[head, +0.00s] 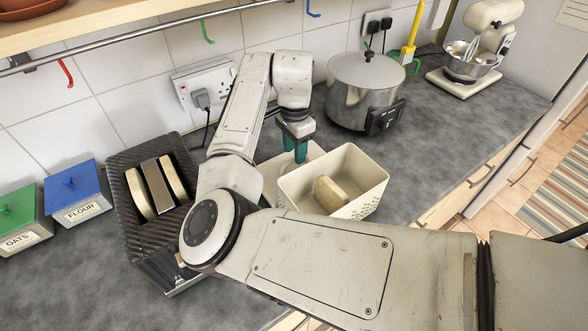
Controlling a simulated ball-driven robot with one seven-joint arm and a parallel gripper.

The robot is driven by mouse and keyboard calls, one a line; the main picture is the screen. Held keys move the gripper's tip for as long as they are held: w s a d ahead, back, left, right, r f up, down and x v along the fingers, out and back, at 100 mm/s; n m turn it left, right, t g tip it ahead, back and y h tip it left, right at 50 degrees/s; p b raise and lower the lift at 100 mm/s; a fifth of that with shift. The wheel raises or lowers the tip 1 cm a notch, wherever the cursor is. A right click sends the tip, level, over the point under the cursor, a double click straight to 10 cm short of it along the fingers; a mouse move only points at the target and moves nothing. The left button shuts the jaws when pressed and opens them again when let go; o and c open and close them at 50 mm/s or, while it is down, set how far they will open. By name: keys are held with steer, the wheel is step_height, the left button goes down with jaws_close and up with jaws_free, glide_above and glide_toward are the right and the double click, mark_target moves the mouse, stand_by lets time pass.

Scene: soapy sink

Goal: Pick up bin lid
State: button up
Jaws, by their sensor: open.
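A cream, flat piece that looks like the bin lid (271,171) lies behind and left of a cream open-topped bin (362,196). Part of it is hidden by my gripper and the bin. A loaf of bread (329,194) sits inside the bin. My gripper (300,154), with teal fingers, points down over the lid, close behind the bin's rim. It is open, and I see nothing held in it. I cannot tell whether the fingers touch the lid.
A steel pot (362,88) stands behind right, with a stand mixer (474,55) farther right. A socket with a plug (205,88) is on the wall. The right counter is clear.

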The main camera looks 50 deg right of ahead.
mark_target(295, 167)
steer(key=shift+f+p, duration=0.6)
steer(key=shift+f, duration=1.7)
jaws_close()
